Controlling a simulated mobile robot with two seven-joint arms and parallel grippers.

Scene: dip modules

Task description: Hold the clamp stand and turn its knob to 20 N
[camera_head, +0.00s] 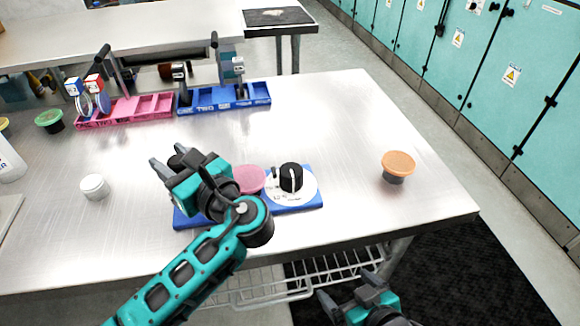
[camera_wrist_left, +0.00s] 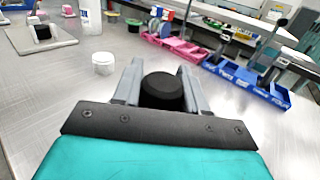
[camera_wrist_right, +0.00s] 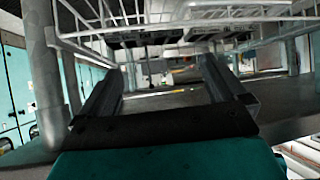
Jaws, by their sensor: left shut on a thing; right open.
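The clamp stand has a blue base (camera_head: 312,204) near the table's front edge. On its right part is a white dial (camera_head: 305,195) with a black knob (camera_head: 291,178) bearing a white pointer line; the dial's markings are too small to read. A pink disc (camera_head: 249,179) sits beside the dial. My left gripper (camera_head: 172,163) is over the stand's left part, shut on a black round post (camera_wrist_left: 162,92), and its arm hides much of the base. My right gripper (camera_head: 348,288) is open and empty, low in front of the table edge; its fingers (camera_wrist_right: 162,80) face a wire shelf.
An orange-topped cup (camera_head: 398,165) stands right of the stand, a white jar (camera_head: 95,187) to the left. Pink (camera_head: 125,112) and blue (camera_head: 222,97) trays with parts stand behind. The wire shelf (camera_wrist_right: 180,30) hangs under the table. The table right of the stand is mostly clear.

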